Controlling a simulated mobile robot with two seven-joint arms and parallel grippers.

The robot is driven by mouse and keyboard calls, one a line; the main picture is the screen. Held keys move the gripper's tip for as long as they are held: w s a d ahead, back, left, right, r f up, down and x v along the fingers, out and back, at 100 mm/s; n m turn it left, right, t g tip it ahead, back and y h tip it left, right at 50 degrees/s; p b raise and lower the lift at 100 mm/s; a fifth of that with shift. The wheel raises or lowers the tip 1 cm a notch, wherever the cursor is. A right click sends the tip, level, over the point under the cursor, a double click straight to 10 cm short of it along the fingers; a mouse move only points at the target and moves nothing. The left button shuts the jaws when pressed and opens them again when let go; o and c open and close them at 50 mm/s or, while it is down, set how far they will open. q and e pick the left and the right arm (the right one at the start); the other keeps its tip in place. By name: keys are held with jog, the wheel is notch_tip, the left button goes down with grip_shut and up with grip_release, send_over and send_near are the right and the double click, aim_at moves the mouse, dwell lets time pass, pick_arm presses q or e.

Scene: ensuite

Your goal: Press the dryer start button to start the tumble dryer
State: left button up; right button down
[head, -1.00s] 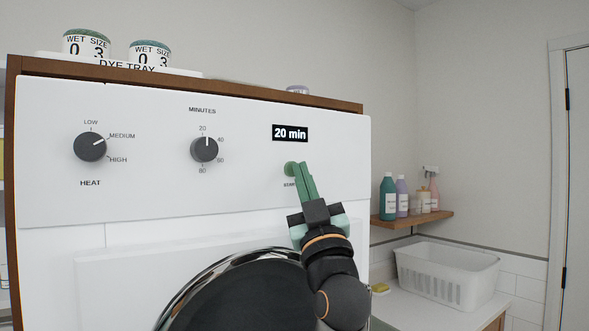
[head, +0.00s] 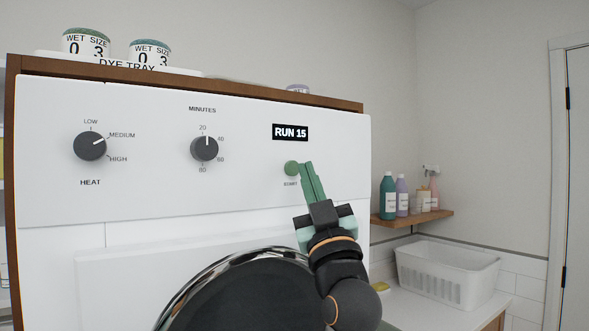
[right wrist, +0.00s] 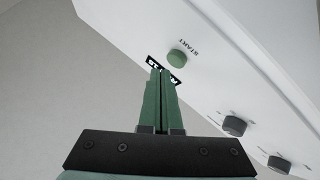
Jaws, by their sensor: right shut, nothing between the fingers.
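The white tumble dryer (head: 100,195) faces me with its control panel. The green round start button (head: 291,168) sits at the panel's right, under a black display (head: 290,132) that reads "RUN 15". My right gripper (head: 309,165) is shut and empty, its green fingertips just right of the button. In the right wrist view the button (right wrist: 176,58) shows whole beside the "START" label, apart from the shut fingers (right wrist: 159,72). The fingers partly cover the display there. My left gripper is not in view.
The heat knob (head: 90,146) points near medium, and the minutes knob (head: 204,148) points up, near 20. The round dark dryer door (head: 245,295) is below. Two tins (head: 150,53) stand on top. Bottles (head: 388,196) on a shelf and a white basket (head: 446,272) are to the right.

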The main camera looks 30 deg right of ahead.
jog(key=shift+s, duration=0.1)
jog(key=s, duration=0.5)
jog(key=shift+s+d+p, duration=0.25)
jog(key=shift+s+p, duration=0.1)
jog(key=shift+s, duration=0.05)
dwell(0.6)
